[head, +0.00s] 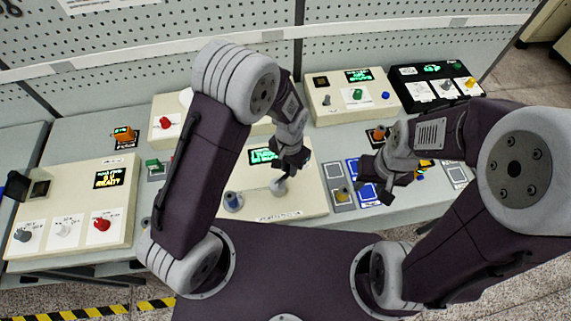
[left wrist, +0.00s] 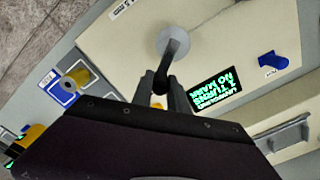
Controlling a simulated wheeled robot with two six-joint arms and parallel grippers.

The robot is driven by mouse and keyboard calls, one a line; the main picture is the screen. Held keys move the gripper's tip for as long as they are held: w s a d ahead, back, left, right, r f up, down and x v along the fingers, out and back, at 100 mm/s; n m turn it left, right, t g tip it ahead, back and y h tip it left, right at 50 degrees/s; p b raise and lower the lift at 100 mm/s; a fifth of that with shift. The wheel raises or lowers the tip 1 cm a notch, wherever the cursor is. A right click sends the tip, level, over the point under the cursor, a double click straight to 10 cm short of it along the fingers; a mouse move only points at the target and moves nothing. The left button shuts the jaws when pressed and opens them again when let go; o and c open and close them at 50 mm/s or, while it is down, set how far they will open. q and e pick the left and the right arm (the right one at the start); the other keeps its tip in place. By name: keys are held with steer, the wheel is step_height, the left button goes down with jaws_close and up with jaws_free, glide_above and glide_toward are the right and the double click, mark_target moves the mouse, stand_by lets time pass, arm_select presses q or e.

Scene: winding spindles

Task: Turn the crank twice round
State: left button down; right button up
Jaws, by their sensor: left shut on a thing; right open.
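The crank (head: 279,187) stands on a cream box (head: 305,200) with a green-lit display (head: 262,155), below my left arm in the head view. In the left wrist view its pale round part (left wrist: 173,42) shows just beyond the fingers, with a dark rod running down between them. My left gripper (head: 282,172) is shut on the crank; its fingers also show in the left wrist view (left wrist: 160,92). The exact grip on the handle is partly hidden. My right gripper (head: 372,187) is open and empty, to the right of the box, above blue-marked pads.
A blue knob (head: 233,201) is on the same box, left of the crank. Other cream boxes with knobs stand at left (head: 75,205) and behind (head: 350,97). A black box (head: 437,88) is at back right. Yellow-topped spools (head: 342,194) stand on pads to the right.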

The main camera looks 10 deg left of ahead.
arm_select(q)
steer(key=m, duration=0.1)
steer(key=s+d+m, duration=0.1)
steer(key=shift+m, duration=0.4)
steer(key=m, duration=0.1)
steer(key=s+m, duration=0.1)
steer(key=m, duration=0.1)
steer(key=shift+s+d+m, duration=0.15)
steer(key=shift+d+m, duration=0.15)
steer(key=shift+s+d+m, duration=0.1)
steer(key=shift+s+m, duration=0.5)
steer(key=shift+m, duration=0.7)
steer(key=shift+s+m, duration=0.55)
steer(key=shift+m, duration=0.75)
steer(key=c, duration=1.3)
jaws_free()
step_height(320, 180, up, 9)
steer(key=shift+r+b, duration=0.1)
steer(key=shift+b, duration=0.25)
